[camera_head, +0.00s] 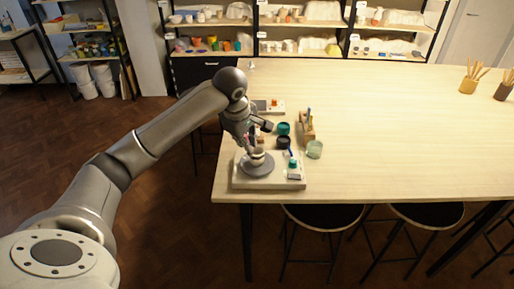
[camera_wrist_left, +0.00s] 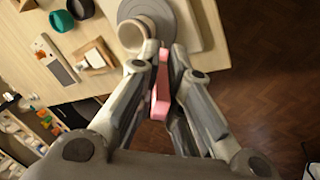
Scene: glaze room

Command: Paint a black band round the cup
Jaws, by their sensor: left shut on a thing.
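The cup (camera_head: 257,156) is small and pale and stands upright on a round grey turntable (camera_head: 257,170) on a pale board near the table's left end. In the left wrist view the cup (camera_wrist_left: 130,36) sits just beyond my fingertips. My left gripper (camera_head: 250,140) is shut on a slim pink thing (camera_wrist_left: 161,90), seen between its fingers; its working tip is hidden. I cannot tell whether it touches the cup. A black jar (camera_head: 283,143) and a teal jar (camera_head: 283,128) stand behind the board. My right gripper is not in view.
A glass of water (camera_head: 314,150) and a wooden brush rack (camera_head: 307,128) stand right of the jars. A flat pale tray (camera_head: 268,106) lies behind. The table's right part (camera_head: 410,140) is mostly clear; stools stand in front.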

